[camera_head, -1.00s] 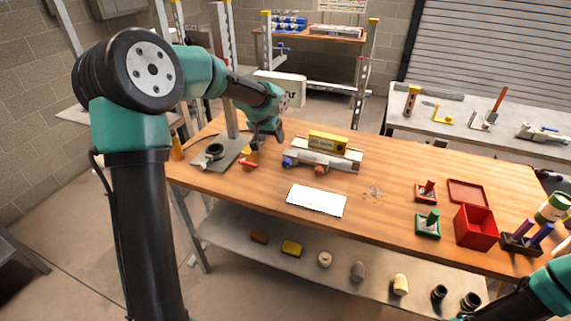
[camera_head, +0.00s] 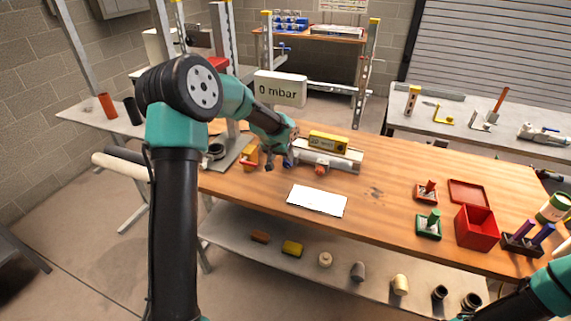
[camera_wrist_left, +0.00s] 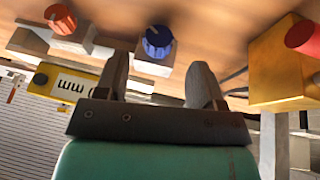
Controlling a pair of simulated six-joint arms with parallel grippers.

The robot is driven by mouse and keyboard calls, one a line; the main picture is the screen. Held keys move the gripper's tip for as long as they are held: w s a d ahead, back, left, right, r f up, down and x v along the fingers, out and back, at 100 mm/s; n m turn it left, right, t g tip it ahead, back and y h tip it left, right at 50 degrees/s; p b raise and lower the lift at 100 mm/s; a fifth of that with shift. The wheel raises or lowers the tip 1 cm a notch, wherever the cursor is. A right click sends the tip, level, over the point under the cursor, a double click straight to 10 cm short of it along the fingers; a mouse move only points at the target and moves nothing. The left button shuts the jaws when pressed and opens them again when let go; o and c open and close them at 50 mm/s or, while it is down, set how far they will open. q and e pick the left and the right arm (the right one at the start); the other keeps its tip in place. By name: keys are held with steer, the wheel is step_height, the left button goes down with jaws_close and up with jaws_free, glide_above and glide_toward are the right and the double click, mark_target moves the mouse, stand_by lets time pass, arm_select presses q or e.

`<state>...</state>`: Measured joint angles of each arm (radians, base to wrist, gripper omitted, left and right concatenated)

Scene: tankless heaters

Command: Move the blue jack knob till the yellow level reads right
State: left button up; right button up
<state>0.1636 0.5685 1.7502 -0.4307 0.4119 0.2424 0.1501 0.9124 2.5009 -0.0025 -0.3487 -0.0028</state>
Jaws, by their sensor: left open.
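The blue jack knob (camera_wrist_left: 158,41) shows in the left wrist view, just beyond the fingertips and between them sideways. In the head view the blue knob (camera_head: 288,162) is at the left end of a pale block, partly hidden by my left gripper (camera_head: 278,162). That gripper, also in the left wrist view (camera_wrist_left: 160,72), is open with nothing between its fingers. The yellow level (camera_head: 328,142) lies on top of the block; its printing (camera_wrist_left: 72,84) shows in the wrist view, but the reading is too small to tell. My right gripper is out of view.
An orange-red knob (camera_head: 319,169) sits on the same block, right of the blue one. A yellow box (camera_wrist_left: 280,70) with a red knob (camera_wrist_left: 303,37) is close on the other side. A sign behind (camera_head: 280,89) reads 0 mbar. A white sheet (camera_head: 317,201) lies in front.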

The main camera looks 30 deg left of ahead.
mark_target(286, 164)
arm_select(q)
steer(key=x, duration=0.5)
steer(key=shift+w+f, duration=0.15)
steer(key=shift+f, duration=0.2)
steer(key=c, duration=0.9)
